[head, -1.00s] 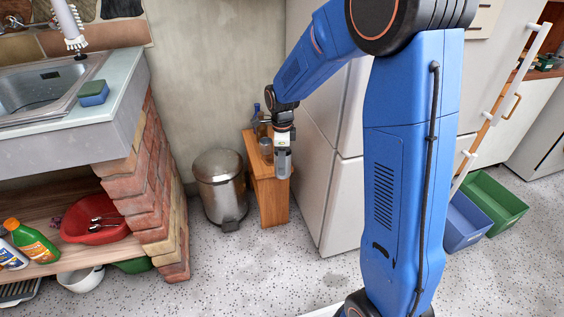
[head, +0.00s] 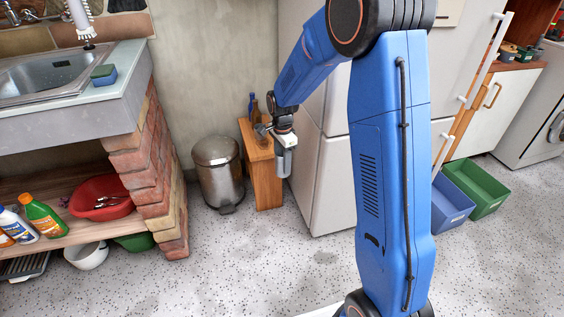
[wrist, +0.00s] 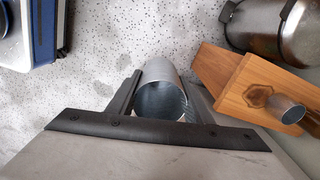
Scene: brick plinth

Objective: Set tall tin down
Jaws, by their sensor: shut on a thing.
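The tall tin (wrist: 160,88) is a plain silvery cylinder, and in the wrist view I look into its open end. My gripper (wrist: 163,100) is shut on it, with one dark finger on each side. In the head view the tin (head: 284,164) hangs below my gripper (head: 283,145), just right of a narrow wooden stand (head: 265,181). The tin appears held in the air, clear of the stand's top in the wrist view. Its lower end is hard to make out.
A smaller metal tin (wrist: 288,109) stands on the wooden stand, near bottles (head: 253,106). A steel pedal bin (head: 217,174) is left of the stand. A white fridge (head: 325,185) is to the right. The speckled floor in front is clear.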

